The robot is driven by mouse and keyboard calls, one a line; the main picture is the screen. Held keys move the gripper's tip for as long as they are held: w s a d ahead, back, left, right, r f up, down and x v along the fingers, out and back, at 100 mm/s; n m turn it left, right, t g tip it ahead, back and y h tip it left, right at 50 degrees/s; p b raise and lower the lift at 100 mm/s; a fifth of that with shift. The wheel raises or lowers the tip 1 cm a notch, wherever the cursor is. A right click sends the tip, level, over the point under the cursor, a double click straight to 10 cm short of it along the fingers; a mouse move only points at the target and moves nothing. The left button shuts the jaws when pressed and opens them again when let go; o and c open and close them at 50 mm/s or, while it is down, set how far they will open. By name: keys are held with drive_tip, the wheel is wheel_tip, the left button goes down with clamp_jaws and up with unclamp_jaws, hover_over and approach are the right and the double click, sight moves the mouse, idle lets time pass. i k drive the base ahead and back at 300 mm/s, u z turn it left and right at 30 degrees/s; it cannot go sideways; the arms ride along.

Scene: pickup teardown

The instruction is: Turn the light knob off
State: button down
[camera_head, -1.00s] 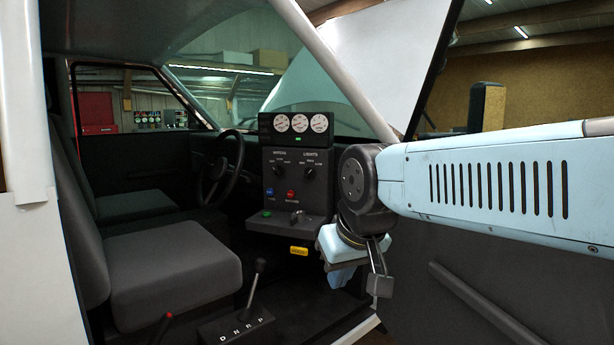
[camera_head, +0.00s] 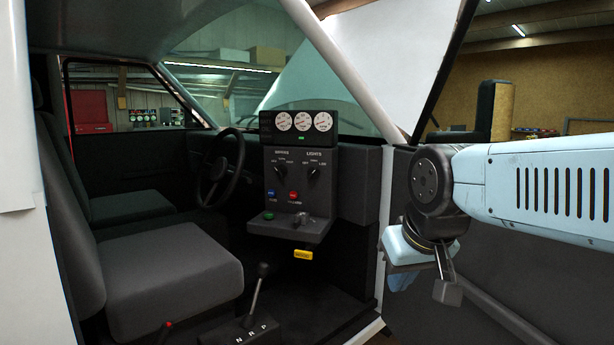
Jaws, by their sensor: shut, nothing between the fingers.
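The light knob (camera_head: 313,173) is a small black knob under the label LIGHTS, at the upper right of the dark dash panel (camera_head: 290,207). Its exact pointer direction is too small to read with certainty. My gripper (camera_head: 447,290) hangs below my arm's wrist at the right, outside the door opening. It is shut and empty, well apart from the knob and lower than it. Nothing hides the knob.
A similar knob (camera_head: 284,171) sits left of the light knob, with blue (camera_head: 271,194) and red (camera_head: 293,196) buttons below. Gauges (camera_head: 304,121) stand above. A white door pillar (camera_head: 340,68), a seat (camera_head: 170,270) and a shifter (camera_head: 262,270) surround the cab's open space.

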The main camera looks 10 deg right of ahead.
sight(313, 173)
drive_tip(key=z, duration=0.1)
drive_tip(key=i, duration=1)
drive_tip(key=u, duration=0.1)
